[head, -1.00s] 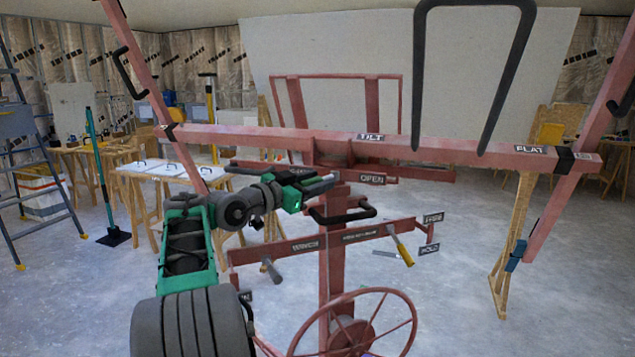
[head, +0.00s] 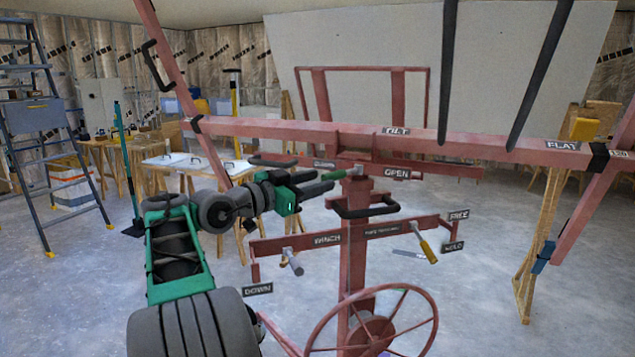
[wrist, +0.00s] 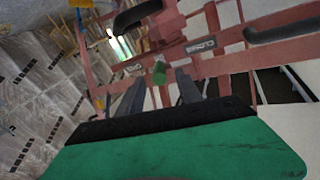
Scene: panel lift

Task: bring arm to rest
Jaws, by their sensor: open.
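My arm reaches forward from the lower left in the head view. My gripper (head: 326,183) is open, its dark fingers pointing right toward the red lift's post (head: 357,240). A short green handle (head: 343,174) on the lift sits by the fingertips. In the wrist view the green handle's round end (wrist: 160,72) shows between and beyond the two open fingers (wrist: 160,90). I see no grip on it, and cannot tell whether a finger touches it.
The lift's long crossbar (head: 290,131), black grab handle (head: 362,210), winch bar (head: 325,239) and red handwheel (head: 372,325) crowd around the gripper. A stepladder (head: 45,130) and worktables stand left.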

